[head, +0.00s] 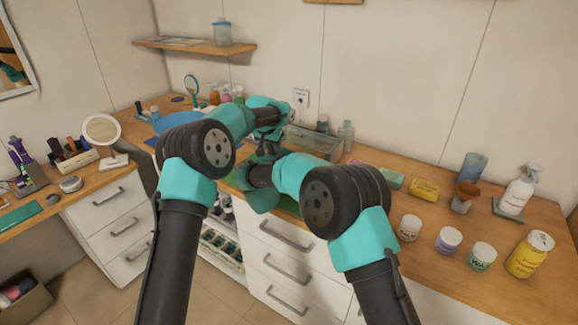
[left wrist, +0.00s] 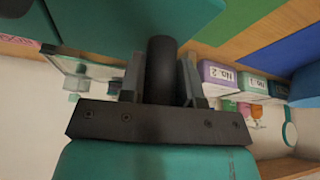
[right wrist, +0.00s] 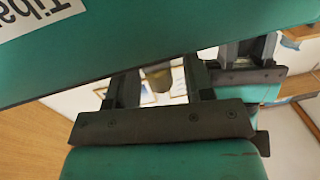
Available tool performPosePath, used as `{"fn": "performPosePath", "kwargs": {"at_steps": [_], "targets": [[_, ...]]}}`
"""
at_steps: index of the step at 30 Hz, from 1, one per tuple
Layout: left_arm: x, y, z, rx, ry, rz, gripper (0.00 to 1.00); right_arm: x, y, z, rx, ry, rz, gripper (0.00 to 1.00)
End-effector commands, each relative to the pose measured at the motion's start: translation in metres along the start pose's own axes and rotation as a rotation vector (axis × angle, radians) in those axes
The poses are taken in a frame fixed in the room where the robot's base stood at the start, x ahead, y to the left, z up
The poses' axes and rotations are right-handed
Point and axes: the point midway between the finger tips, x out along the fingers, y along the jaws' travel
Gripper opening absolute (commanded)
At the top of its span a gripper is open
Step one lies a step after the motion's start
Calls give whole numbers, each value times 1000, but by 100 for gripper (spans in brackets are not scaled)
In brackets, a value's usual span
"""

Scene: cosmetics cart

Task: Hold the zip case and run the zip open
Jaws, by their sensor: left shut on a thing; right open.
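The zip case (right wrist: 150,45) is a large teal shape with a white lettered label, filling the top of the right wrist view. A teal surface that looks like the case (left wrist: 110,18) also fills the top left of the left wrist view. My left gripper (left wrist: 160,72) is shut on a dark, rounded piece (left wrist: 160,60) by the case's edge. My right gripper (right wrist: 161,82) is open and empty, close to the case. My left gripper also shows at the right of the right wrist view (right wrist: 246,52). In the head view my arms mostly hide the case, and I cannot make out the zip.
A clear box (head: 312,143) stands behind my grippers on the wooden counter. Several jars, a yellow bottle (head: 530,254) and a white spray bottle (head: 519,190) stand to the right. A round mirror (head: 101,130) is at the left. White drawers (head: 285,238) lie below.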

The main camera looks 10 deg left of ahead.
Motion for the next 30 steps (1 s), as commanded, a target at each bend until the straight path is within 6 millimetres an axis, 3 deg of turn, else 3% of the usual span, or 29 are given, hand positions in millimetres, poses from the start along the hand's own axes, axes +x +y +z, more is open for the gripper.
{"fn": "performPosePath", "kwargs": {"at_steps": [2, 16, 30], "targets": [[-1, 0, 0, 0, 1, 0, 0, 0, 0, 0, 0, 0, 0, 46], [-1, 0, 0, 0, 1, 0, 0, 0, 0, 0, 0, 0, 0, 1], [-1, 0, 0, 0, 2, 0, 0, -2, 9, 1, -3, -3, 1, 0]]}}
